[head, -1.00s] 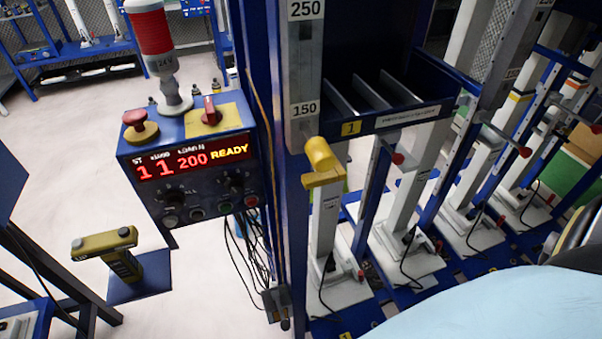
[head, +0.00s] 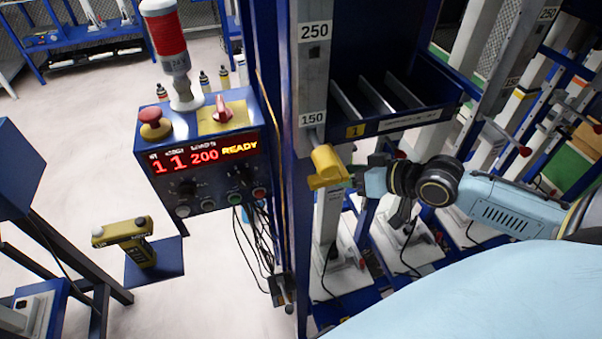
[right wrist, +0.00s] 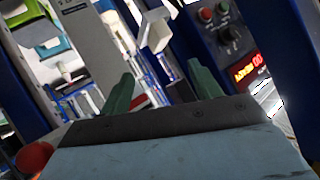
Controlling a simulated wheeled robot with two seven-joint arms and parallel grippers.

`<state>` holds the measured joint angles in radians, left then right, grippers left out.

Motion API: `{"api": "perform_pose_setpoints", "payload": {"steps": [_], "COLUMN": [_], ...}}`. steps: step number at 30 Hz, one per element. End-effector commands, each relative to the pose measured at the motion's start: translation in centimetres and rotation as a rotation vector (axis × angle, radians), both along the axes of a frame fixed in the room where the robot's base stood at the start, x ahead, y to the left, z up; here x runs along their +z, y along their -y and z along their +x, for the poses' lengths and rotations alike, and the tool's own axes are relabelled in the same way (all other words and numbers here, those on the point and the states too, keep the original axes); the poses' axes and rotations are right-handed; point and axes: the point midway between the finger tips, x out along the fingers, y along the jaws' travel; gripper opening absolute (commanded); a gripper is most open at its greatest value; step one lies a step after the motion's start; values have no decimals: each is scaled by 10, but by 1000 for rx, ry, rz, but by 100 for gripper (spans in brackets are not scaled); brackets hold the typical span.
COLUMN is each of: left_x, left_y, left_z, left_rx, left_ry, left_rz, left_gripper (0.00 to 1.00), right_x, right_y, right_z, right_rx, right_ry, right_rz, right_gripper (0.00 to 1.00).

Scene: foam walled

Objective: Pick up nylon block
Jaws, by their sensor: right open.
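My right gripper (head: 356,175) reaches in from the right, close beside a yellow piece (head: 327,163) at the top of a pale upright column. I cannot tell whether they touch. In the right wrist view its two green fingers (right wrist: 161,76) are spread apart with nothing between the tips. A pale block-shaped piece (right wrist: 155,32) shows beyond and above the fingers; I cannot tell whether it is the nylon block. No piece clearly shows as the nylon block in the head view. My left gripper is not in view.
A blue control box (head: 205,150) reading READY stands left of the blue post, with a red stack light (head: 165,45). A divided blue shelf (head: 410,122) lies above the gripper. Several columns stand behind my arm. A yellow tool (head: 122,232) is at lower left.

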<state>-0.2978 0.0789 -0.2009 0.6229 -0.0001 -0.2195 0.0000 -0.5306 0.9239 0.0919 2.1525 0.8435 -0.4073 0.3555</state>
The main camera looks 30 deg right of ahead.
Motion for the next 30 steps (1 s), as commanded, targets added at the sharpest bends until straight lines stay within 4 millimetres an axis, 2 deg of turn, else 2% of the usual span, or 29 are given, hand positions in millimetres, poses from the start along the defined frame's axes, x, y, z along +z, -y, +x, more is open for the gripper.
{"api": "perform_pose_setpoints", "payload": {"steps": [12,22,30], "left_x": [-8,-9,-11], "left_y": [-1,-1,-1], "left_z": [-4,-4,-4], "left_rx": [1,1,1], "left_ry": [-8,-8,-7], "left_rz": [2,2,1], "left_gripper": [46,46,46], "right_x": [-26,-37,-56], "right_y": [-19,-27,-39], "right_z": [45,62,90], "right_rx": [-2,-1,-2], "right_ry": [2,2,2], "right_rz": [1,0,-1], "right_gripper": [63,63,63]}}
